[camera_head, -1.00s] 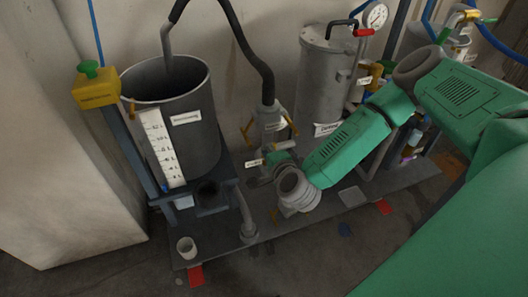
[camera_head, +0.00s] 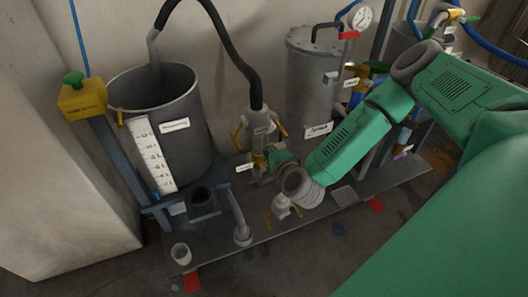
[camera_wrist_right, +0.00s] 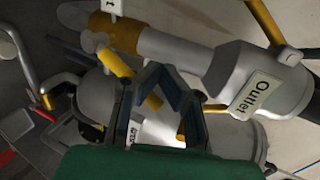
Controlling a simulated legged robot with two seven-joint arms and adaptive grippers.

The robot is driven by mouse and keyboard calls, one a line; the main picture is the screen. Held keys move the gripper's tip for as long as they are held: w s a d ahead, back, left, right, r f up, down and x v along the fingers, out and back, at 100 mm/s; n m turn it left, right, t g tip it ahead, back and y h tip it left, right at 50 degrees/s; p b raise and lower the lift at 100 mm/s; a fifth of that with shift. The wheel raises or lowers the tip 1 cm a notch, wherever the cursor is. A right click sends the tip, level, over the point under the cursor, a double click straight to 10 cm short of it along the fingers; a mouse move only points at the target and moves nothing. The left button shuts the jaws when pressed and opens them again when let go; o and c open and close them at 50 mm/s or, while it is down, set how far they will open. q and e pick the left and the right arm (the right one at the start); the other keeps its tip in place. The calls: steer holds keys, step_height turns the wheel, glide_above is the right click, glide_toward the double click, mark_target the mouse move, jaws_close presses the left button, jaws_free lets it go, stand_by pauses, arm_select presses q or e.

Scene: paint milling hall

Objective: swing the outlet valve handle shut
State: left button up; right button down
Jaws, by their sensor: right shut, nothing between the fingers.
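In the right wrist view, a grey pipe fitting carries a tag reading "Outlet" (camera_wrist_right: 258,96). A yellow collar (camera_wrist_right: 125,34) sits on its pipe, and a yellow lever (camera_wrist_right: 115,63) slants down towards my fingers. I cannot tell whether the lever touches them. My right gripper (camera_wrist_right: 163,76) is shut and empty, its dark blue fingers beside the lever. My left gripper is not in view.
A grey open vat (camera_head: 185,105) stands at left beside a yellow box with a green button (camera_head: 82,97). A lidded tank (camera_head: 312,85) with a gauge (camera_head: 361,17) stands behind my forearm. A small valve (camera_head: 283,206) sits below my wrist.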

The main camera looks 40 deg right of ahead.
steer(key=shift+s+d+f, duration=0.2)
steer(key=shift+d, duration=0.7)
steer(key=shift+s+d+f, duration=0.2)
steer(key=shift+d+f, duration=0.25)
steer(key=shift+d, duration=0.25)
steer(key=shift+d+f, duration=0.1)
steer(key=shift+s+d+f+b, duration=0.15)
steer(key=shift+d+f+b, duration=0.35)
steer(key=shift+d+b, duration=0.05)
steer(key=shift+f, duration=0.1)
